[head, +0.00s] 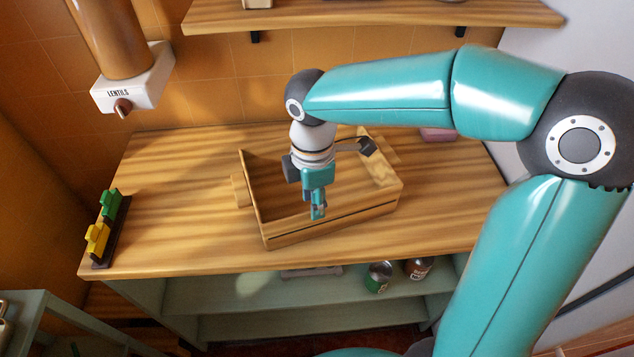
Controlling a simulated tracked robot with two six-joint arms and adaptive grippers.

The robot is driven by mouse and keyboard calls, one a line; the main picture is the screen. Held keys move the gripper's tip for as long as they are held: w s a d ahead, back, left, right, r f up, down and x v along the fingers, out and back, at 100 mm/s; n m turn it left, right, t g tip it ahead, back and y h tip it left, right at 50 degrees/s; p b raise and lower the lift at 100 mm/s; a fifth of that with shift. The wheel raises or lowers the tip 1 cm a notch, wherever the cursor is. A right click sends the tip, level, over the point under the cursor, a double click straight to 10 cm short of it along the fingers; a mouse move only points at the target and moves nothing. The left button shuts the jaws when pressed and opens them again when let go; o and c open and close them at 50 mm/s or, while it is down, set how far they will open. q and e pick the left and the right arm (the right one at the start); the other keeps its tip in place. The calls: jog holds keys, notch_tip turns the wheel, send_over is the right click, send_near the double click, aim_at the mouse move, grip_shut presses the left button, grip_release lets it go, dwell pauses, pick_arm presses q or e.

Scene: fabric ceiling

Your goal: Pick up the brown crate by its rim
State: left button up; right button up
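The brown crate (345,222) is a wooden, open-topped box on the wooden counter, turned at an angle. It has a block-like handle on its left end and another at its far right. My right gripper (318,213) points down at the crate's front wall, with its fingertips at the front rim. The fingers appear close together. I cannot tell whether they touch the rim or close on it. My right arm covers part of the crate's back side. My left gripper is not in view.
The counter (185,185) is clear left of the crate. A rack with green and yellow pieces (104,228) stands at its left edge. A lentils dispenser (130,85) hangs at upper left. A pink object (438,134) lies behind. Cans (378,277) stand on the shelf below.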

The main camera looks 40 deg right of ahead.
jog(key=f, duration=0.5)
jog(key=shift+s+f+p, duration=0.1)
jog(key=shift+s+p, duration=0.1)
jog(key=shift+p, duration=0.15)
jog(key=shift+f, duration=0.55)
grip_shut()
jog(key=shift+w, duration=0.1)
